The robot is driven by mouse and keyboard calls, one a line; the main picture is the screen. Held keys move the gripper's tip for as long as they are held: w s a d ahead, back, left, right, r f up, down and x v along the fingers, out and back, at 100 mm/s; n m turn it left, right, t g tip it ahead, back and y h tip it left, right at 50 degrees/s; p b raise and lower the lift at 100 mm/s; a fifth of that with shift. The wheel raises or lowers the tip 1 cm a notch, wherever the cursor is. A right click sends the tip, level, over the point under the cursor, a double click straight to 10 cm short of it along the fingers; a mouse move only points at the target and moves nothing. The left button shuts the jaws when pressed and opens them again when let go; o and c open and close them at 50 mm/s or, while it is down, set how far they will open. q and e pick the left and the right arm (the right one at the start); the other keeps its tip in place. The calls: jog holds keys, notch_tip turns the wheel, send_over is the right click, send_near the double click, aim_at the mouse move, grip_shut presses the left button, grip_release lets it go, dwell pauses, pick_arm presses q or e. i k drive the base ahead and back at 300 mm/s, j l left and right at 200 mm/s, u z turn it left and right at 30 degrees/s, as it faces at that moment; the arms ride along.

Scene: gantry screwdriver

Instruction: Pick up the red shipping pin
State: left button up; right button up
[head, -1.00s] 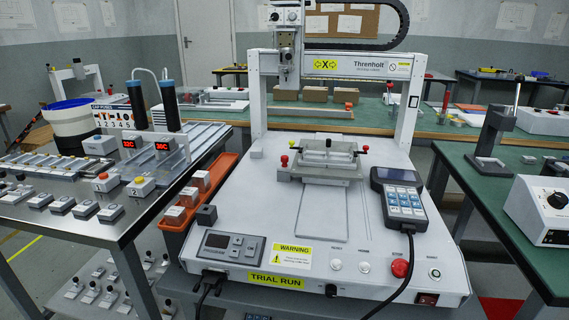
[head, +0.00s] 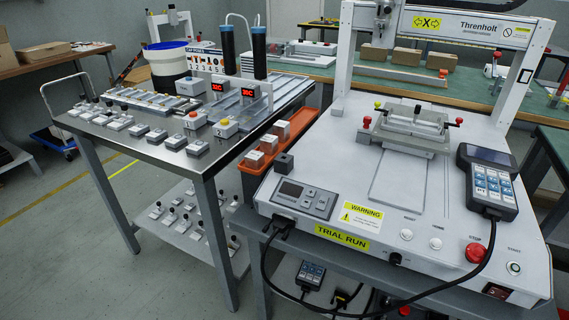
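Small red-topped pieces show on the fixture (head: 412,139) of the white gantry machine. I cannot tell which of these, if either, is the red shipping pin. A further small red piece (head: 443,73) stands on the green bench behind. Neither of my grippers is in view.
A red STOP button (head: 476,253) and a handheld pendant (head: 487,181) are on the machine's right side. A steel table (head: 150,147) with several small boxes stands left. An orange tray (head: 291,143) lies between. Floor at lower left is clear.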

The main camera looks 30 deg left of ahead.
aim_at(367, 120)
jog(key=j+z, duration=0.35)
jog(key=k+j+z, duration=0.15)
jog(key=j+z, duration=0.2)
jog(key=k+j+z, duration=0.15)
jog(key=j+z, duration=0.2)
jog(key=j, duration=0.15)
